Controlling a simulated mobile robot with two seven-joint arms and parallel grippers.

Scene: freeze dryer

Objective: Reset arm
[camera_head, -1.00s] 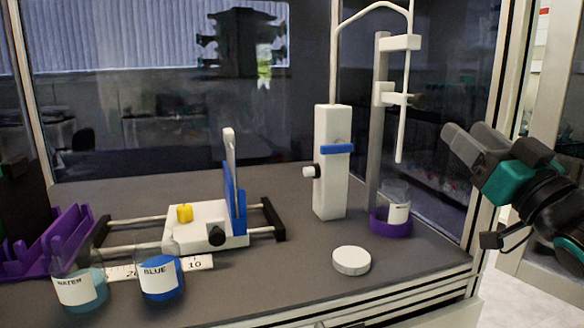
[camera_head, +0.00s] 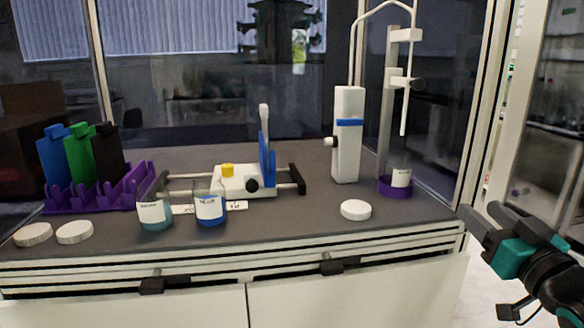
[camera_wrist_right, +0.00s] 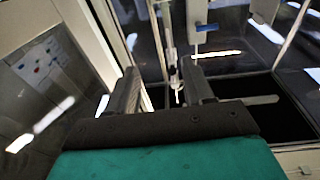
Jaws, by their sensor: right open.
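My right gripper (camera_head: 482,222) is at the right of the head view, outside the bench's right front corner. It is open and empty, with its fingers pointing up and left. In the right wrist view the two fingers of my right gripper (camera_wrist_right: 163,92) stand apart with nothing between them. It touches nothing that I can see. My left gripper is not in view.
The bench (camera_head: 290,222) holds a blue beaker (camera_head: 209,207), a water beaker (camera_head: 155,214), a white slide device (camera_head: 240,180), a white pump tower (camera_head: 347,135), a small beaker in a purple ring (camera_head: 396,188), white lids (camera_head: 356,210) and a purple rack (camera_head: 95,195). A frame post (camera_head: 490,120) stands beside my gripper.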

